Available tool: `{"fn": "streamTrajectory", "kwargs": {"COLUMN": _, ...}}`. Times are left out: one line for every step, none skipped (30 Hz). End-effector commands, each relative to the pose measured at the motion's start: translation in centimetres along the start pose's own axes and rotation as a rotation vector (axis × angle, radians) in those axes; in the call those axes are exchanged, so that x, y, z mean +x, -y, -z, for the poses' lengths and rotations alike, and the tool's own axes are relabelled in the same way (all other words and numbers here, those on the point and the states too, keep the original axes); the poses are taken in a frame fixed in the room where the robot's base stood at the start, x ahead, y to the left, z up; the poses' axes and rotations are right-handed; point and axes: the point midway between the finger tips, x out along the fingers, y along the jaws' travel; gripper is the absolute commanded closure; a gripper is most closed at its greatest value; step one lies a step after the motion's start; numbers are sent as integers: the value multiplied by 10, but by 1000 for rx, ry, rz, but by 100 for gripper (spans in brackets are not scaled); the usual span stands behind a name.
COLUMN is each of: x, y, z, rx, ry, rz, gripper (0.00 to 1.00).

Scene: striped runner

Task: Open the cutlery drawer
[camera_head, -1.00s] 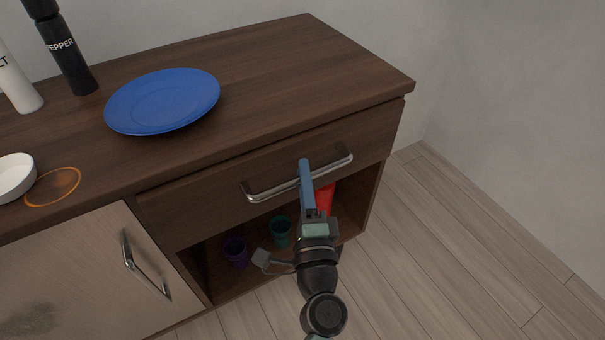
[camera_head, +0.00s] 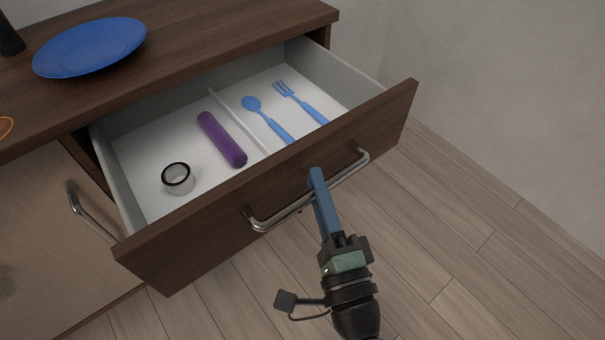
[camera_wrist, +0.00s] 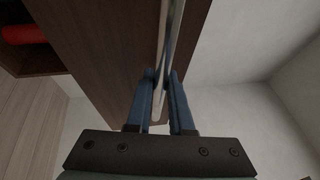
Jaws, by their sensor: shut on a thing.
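The cutlery drawer (camera_head: 205,232) is pulled well out from the dark wood cabinet, and its white inside shows in the head view. A blue spoon (camera_head: 266,118) and a blue fork (camera_head: 299,101) lie in its right compartment. A purple cylinder (camera_head: 221,139) and a small dark-rimmed clear cup (camera_head: 178,179) are in its left compartment. My gripper (camera_head: 316,178) is shut on the silver bar handle (camera_head: 345,175) near its middle. In the wrist view the two blue fingers (camera_wrist: 161,88) stand on either side of the handle (camera_wrist: 172,40).
A blue plate (camera_head: 90,47) sits on the cabinet top (camera_head: 205,38). A light cabinet door with its own handle (camera_head: 88,217) is at the left. The wood floor (camera_head: 455,225) at the right is clear. A red thing (camera_wrist: 25,32) shows in the lower shelf in the wrist view.

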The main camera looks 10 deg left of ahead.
Motion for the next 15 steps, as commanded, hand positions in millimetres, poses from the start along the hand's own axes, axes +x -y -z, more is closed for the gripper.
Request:
{"fn": "streamTrajectory", "kwargs": {"x": -5, "y": -2, "z": 2, "rx": 1, "ry": -1, "rz": -3, "gripper": 100}}
{"fn": "streamTrajectory", "kwargs": {"x": -7, "y": -1, "z": 3, "rx": 1, "ry": -1, "rz": -3, "gripper": 100}}
{"fn": "streamTrajectory", "kwargs": {"x": -9, "y": 0, "z": 4, "rx": 1, "ry": -2, "rz": -2, "gripper": 100}}
{"fn": "streamTrajectory", "kwargs": {"x": -11, "y": 0, "z": 4, "rx": 1, "ry": -1, "rz": -2, "gripper": 100}}
{"fn": "streamTrajectory", "kwargs": {"x": -12, "y": 1, "z": 5, "rx": 1, "ry": -1, "rz": -2, "gripper": 100}}
{"fn": "streamTrajectory", "kwargs": {"x": -14, "y": 1, "z": 6, "rx": 1, "ry": 0, "rz": -3, "gripper": 100}}
{"fn": "streamTrajectory", "kwargs": {"x": -15, "y": 1, "z": 6, "rx": 1, "ry": 0, "rz": -3, "gripper": 100}}
{"fn": "streamTrajectory", "kwargs": {"x": -15, "y": 1, "z": 6, "rx": 1, "ry": 0, "rz": -3, "gripper": 100}}
{"fn": "streamTrajectory", "kwargs": {"x": -16, "y": 2, "z": 6, "rx": 1, "ry": 0, "rz": -3, "gripper": 100}}
{"fn": "streamTrajectory", "kwargs": {"x": -16, "y": 2, "z": 7, "rx": 2, "ry": 0, "rz": -3, "gripper": 100}}
{"fn": "streamTrajectory", "kwargs": {"x": -17, "y": 2, "z": 7, "rx": 2, "ry": 0, "rz": -3, "gripper": 100}}
{"fn": "streamTrajectory", "kwargs": {"x": -17, "y": 2, "z": 7, "rx": 2, "ry": 0, "rz": -3, "gripper": 100}}
{"fn": "streamTrajectory", "kwargs": {"x": -17, "y": 2, "z": 7, "rx": 2, "ry": 0, "rz": -3, "gripper": 100}}
{"fn": "streamTrajectory", "kwargs": {"x": -17, "y": 2, "z": 7, "rx": 2, "ry": 0, "rz": -3, "gripper": 100}}
{"fn": "streamTrajectory", "kwargs": {"x": -17, "y": 2, "z": 7, "rx": 2, "ry": 0, "rz": -3, "gripper": 100}}
